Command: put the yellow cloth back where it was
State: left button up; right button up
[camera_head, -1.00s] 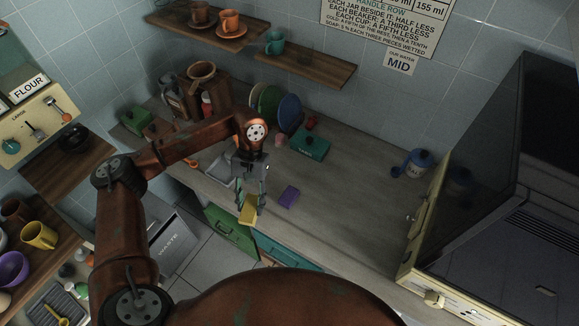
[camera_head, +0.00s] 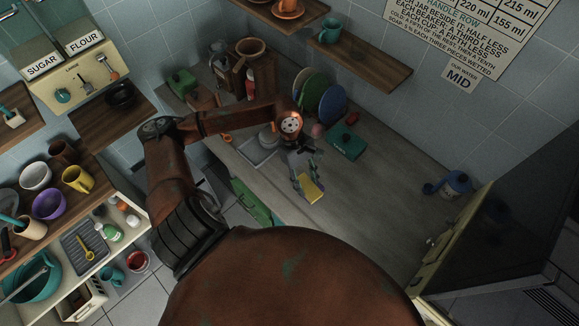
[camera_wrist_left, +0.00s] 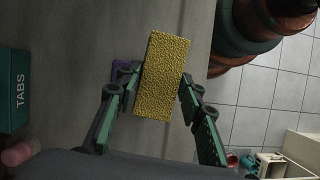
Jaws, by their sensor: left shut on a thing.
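The yellow cloth (camera_head: 310,188) is a flat, textured rectangular pad. My left gripper (camera_head: 307,178) is shut on it over the front part of the counter. In the left wrist view the cloth (camera_wrist_left: 161,75) sits between the two green fingers of the gripper (camera_wrist_left: 160,85). A purple pad (camera_wrist_left: 122,74) shows partly behind the cloth and the left finger in that view; in the head view it is hidden behind the gripper and cloth. I cannot tell whether the yellow cloth touches the counter. My right gripper is not in view.
The counter (camera_head: 370,210) is clear to the right, up to a blue jar (camera_head: 458,184). A green drawer front (camera_head: 250,203) lies below the front edge.

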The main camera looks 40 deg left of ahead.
pick_arm(q)
jog(key=s+a+r+n+t+y+p, duration=0.1)
jog(key=s+a+r+n+t+p, duration=0.2)
jog(key=n, duration=0.7)
jog(key=shift+t, duration=0.4)
jog(key=w+a+f, duration=0.8)
jog(key=a, duration=0.1)
jog(key=shift+f, duration=0.25)
jog(key=shift+w+a+f, duration=0.4)
jog(key=shift+a+f, duration=0.05)
jog(key=shift+f, duration=0.2)
jog(key=shift+f+p, duration=0.45)
jog(key=shift+f, duration=1.1)
